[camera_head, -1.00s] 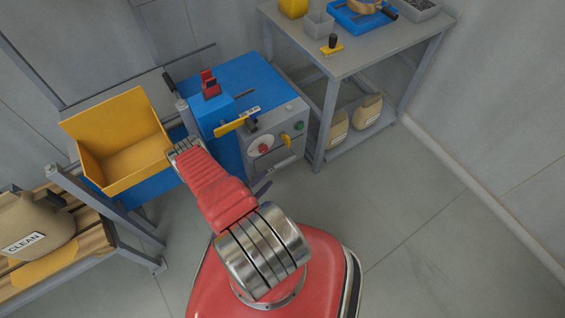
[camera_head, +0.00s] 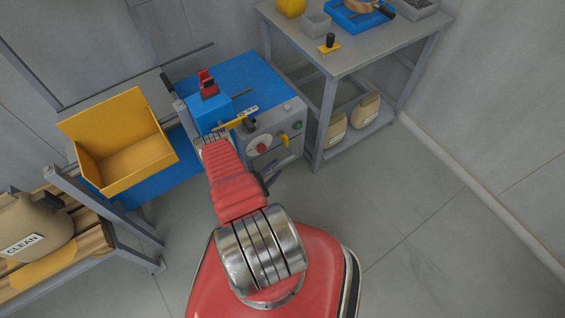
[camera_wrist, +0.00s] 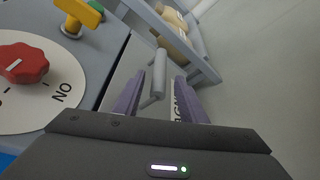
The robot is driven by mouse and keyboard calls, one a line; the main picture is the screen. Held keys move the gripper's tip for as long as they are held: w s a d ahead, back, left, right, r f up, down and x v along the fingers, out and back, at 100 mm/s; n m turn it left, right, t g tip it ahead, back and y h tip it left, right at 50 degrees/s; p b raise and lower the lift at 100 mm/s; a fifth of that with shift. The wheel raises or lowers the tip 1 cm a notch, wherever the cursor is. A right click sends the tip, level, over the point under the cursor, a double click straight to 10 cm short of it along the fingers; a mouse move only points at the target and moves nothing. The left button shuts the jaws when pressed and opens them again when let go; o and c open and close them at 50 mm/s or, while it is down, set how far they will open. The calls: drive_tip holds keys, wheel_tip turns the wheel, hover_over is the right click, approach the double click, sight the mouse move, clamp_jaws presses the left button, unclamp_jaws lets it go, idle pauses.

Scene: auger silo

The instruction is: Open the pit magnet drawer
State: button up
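The pit magnet drawer front (camera_wrist: 175,92) shows in the wrist view as a pale panel with a partly hidden label. Its grey bar handle (camera_wrist: 160,72) stands out from it. My gripper (camera_wrist: 156,82) is open, with one purple finger on each side of the handle in the picture. I see gaps on both sides and no contact; I cannot tell whether the fingertips reach as deep as the bar. In the head view my gripper (camera_head: 270,178) is mostly hidden by my red arm, low beside the blue and grey machine (camera_head: 262,70). The drawer looks shut.
A red knob (camera_wrist: 24,64) on a white dial and a yellow lever (camera_wrist: 78,12) sit left of the handle. A grey table (camera_head: 350,50) with sacks on its lower shelf stands right. A yellow hopper (camera_head: 125,150) is left. Floor right of the machine is clear.

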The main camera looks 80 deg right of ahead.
sight(283, 163)
drive_tip(key=shift+x, duration=2.95)
clamp_jaws()
